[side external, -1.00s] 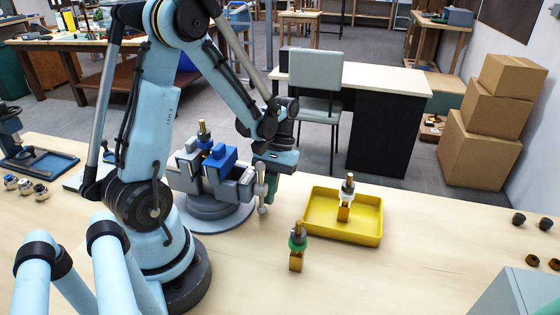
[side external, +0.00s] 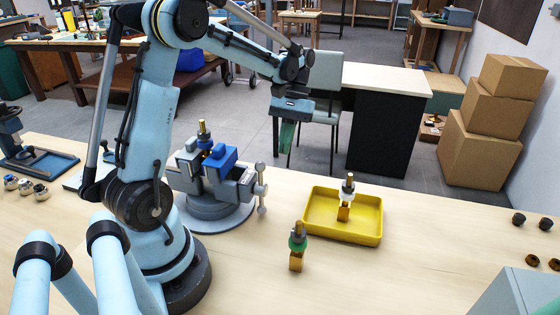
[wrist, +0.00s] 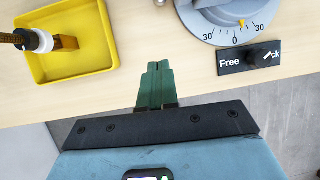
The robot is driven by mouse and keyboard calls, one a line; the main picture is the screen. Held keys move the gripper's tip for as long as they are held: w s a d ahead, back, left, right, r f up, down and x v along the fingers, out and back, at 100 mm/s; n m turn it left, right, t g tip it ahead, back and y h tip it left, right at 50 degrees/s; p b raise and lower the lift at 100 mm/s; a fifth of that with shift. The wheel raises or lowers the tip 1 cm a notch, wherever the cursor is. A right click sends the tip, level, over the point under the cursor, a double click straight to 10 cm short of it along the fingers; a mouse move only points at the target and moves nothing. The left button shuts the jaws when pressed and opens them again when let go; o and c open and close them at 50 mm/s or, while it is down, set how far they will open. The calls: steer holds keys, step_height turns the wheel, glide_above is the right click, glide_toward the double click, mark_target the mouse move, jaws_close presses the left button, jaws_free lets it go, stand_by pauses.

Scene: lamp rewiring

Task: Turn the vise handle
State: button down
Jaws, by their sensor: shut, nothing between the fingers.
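The vise (side external: 212,180) stands on its round base on the bench, with blue jaw pieces. A brass-topped part (side external: 203,134) stands upright between its jaws. The vise handle (side external: 261,187) is a grey bar with round ends, standing near vertical at the vise's right side. My gripper (side external: 288,135) is up in the air, right of and above the handle, apart from it. Its green fingers point down, shut and empty.
A yellow tray (side external: 341,236) holds a lamp part (side external: 347,192). Another lamp part (side external: 297,246) with a green ring stands on the bench in front of the tray. Dark knobs (side external: 532,260) lie at the far right. The bench right of the tray is mostly clear.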

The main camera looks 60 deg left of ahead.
steer(key=s+d+r+m+t+y, duration=0.1)
steer(key=s+d+r+m+y, duration=0.4)
steer(key=d+r, duration=0.5)
steer(key=s+d+r+m+t, duration=0.1)
steer(key=s+d+m+t, duration=0.1)
steer(key=s+d+m, duration=0.25)
steer(key=m+t+y, duration=0.1)
steer(key=m+t, duration=0.2)
steer(key=m, duration=0.3)
glide_above(261, 187)
steer(key=s+d, duration=0.1)
steer(key=d, duration=0.1)
steer(key=shift+s+a+f, duration=0.1)
steer(key=shift+a+f, duration=0.05)
steer(key=shift+f, duration=4.7)
steer(key=shift+a+r, duration=0.1)
steer(key=shift+a, duration=0.1)
